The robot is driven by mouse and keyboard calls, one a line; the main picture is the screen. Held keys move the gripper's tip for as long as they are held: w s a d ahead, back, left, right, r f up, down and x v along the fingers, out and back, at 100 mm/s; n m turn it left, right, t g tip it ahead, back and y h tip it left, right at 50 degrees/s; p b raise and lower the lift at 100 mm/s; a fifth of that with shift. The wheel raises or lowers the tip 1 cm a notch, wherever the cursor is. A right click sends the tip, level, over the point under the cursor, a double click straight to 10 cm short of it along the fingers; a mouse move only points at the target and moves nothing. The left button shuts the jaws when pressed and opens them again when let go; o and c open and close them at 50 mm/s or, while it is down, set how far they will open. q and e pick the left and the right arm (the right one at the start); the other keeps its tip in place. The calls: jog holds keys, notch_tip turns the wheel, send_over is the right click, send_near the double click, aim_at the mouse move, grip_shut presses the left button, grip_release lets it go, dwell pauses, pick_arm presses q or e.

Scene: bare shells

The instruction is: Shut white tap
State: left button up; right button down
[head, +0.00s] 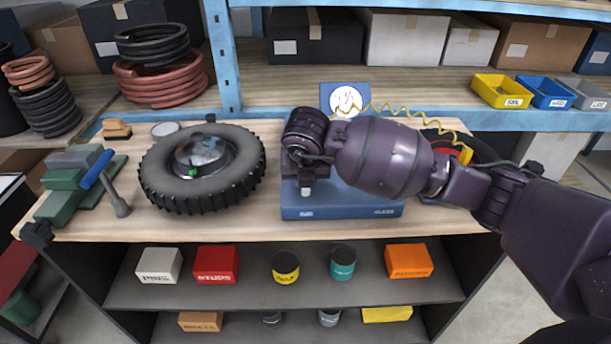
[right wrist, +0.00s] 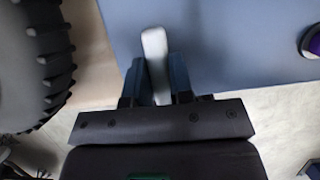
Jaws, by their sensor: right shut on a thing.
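The white tap's lever (right wrist: 154,42) shows in the right wrist view as a pale rounded bar over a blue surface. My right gripper (right wrist: 156,78) is shut on it, with one dark finger on each side. In the head view my right gripper (head: 305,182) points down over the left part of a blue box (head: 340,212) on the bench. Only a small white bit (head: 306,192) shows below it there. The rest of the tap is hidden by my gripper and arm. My left gripper is not in view.
A black tyre (head: 160,180) lies close left of the blue box. A dial gauge (head: 346,98) stands behind, with a yellow coiled hose (head: 400,108) running right behind my arm. A hammer (head: 108,185) and green blocks (head: 62,205) are at the far left.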

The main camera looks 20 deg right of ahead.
jog(key=shift+r, duration=0.15)
jog(key=c, duration=1)
grip_release()
jog(key=v, duration=1)
jog(key=shift+s+r, duration=0.2)
jog(key=shift+r, duration=0.1)
jog(key=shift+a, duration=0.1)
